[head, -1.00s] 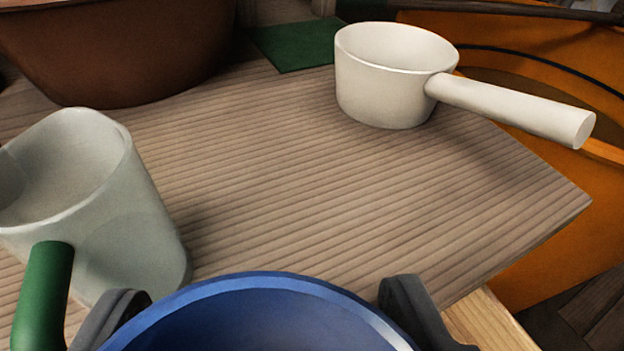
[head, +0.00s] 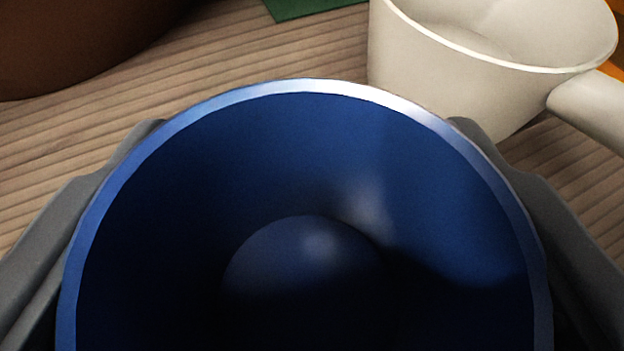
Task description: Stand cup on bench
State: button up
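The blue cup (head: 300,180) fills the lower middle of the head view. I look down into its open mouth, and a rounded bump shows at its bottom. My gripper (head: 305,128) is shut on the cup, with one grey finger against each side. The wooden bench (head: 245,62) with its grooved top lies behind and around the cup. The cup's base is hidden, so I cannot tell whether it touches the bench.
A cream pan (head: 450,75) stands close behind the cup on the right, its handle (head: 600,108) pointing right. A brown bowl (head: 70,40) is at the far left. A green mat (head: 310,6) lies at the back. Bare bench shows at left.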

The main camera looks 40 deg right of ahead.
aim_at(307, 213)
notch_tip(307, 213, down, 3)
jog(key=shift+f+b, duration=0.1)
jog(key=shift+b, duration=0.25)
jog(key=o, duration=1)
jog(key=shift+o, duration=0.2)
jog(key=shift+s+a+r, duration=0.1)
jog(key=shift+r, duration=0.1)
jog(key=p+v, duration=0.1)
jog(key=v, duration=1.1)
jog(key=shift+p, duration=0.4)
